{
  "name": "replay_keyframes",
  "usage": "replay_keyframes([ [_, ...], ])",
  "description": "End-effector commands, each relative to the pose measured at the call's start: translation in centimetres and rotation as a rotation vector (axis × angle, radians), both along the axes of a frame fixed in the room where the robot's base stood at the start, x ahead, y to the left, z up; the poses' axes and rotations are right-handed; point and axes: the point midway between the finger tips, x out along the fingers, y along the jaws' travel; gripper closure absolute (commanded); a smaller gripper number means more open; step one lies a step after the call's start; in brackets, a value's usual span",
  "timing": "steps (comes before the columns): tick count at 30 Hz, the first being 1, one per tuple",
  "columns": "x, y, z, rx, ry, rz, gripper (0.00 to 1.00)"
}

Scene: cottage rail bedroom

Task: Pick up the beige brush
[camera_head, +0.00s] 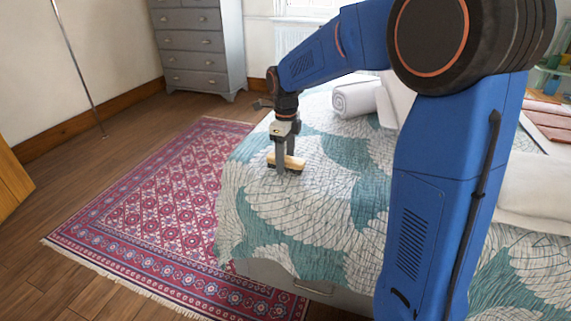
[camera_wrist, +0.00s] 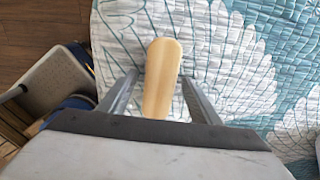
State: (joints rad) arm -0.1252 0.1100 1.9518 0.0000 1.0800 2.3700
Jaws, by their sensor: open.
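The beige brush (camera_head: 293,161) lies on the patterned quilt of the bed, near its left edge, with dark bristles at its underside. My gripper (camera_head: 280,168) points straight down at it, and its fingers partly cover the brush. In the wrist view the brush's smooth wooden back (camera_wrist: 162,75) runs lengthwise between the two open fingers of my gripper (camera_wrist: 160,85). A gap shows on each side of it.
The bed (camera_head: 330,215) has a teal and white quilt. A rolled white towel (camera_head: 354,99) lies further back on it. A red patterned rug (camera_head: 150,195) covers the floor at left, and a grey chest of drawers (camera_head: 198,45) stands behind.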

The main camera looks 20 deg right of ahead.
Motion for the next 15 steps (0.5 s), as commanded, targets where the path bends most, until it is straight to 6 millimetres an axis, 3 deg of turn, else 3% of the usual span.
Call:
replay_keyframes([
  [8,0.01,0.01,-0.39,0.0,0.0,0.0,0.42],
  [15,0.01,0.01,-0.37,0.0,0.0,0.0,0.89],
])
